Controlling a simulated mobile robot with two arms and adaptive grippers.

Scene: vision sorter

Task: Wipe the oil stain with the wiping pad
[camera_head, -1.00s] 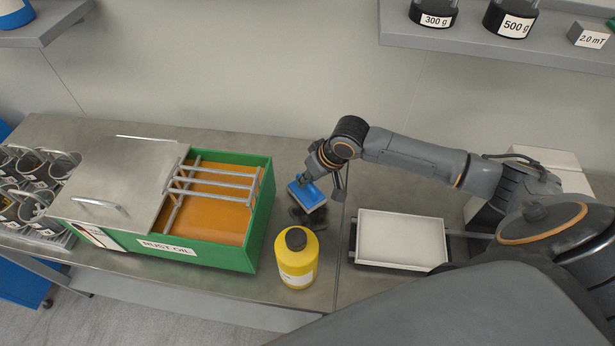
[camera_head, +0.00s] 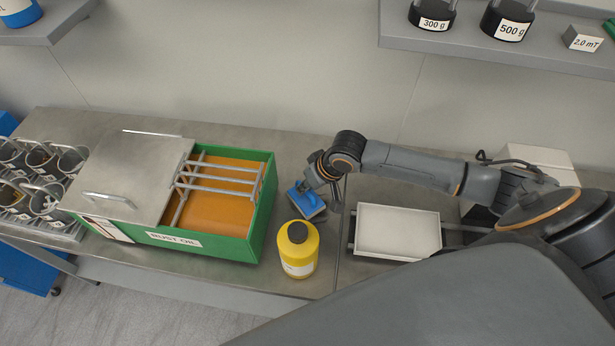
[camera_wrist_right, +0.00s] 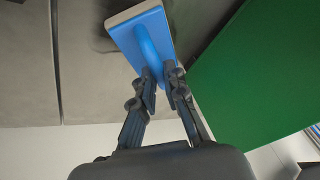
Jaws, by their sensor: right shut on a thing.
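The wiping pad (camera_head: 305,205) has a blue back with a raised blue handle and a pale edge. My right gripper (camera_head: 313,188) is shut on its handle. The wrist view shows the two fingers (camera_wrist_right: 160,76) closed on the handle of the pad (camera_wrist_right: 140,38). The oil stain (camera_wrist_right: 97,36) shows as a dark smudge on the bench beside and partly behind the pad. In the head view the pad and gripper hide most of it. I cannot tell whether the pad touches the bench. My left gripper is not in view.
The green tank (camera_head: 258,225) of orange oil stands just left of the pad. A yellow bottle (camera_head: 298,250) stands close in front of it. A white tray (camera_head: 398,232) lies to the right. Metal baskets (camera_head: 45,200) stand at the far left.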

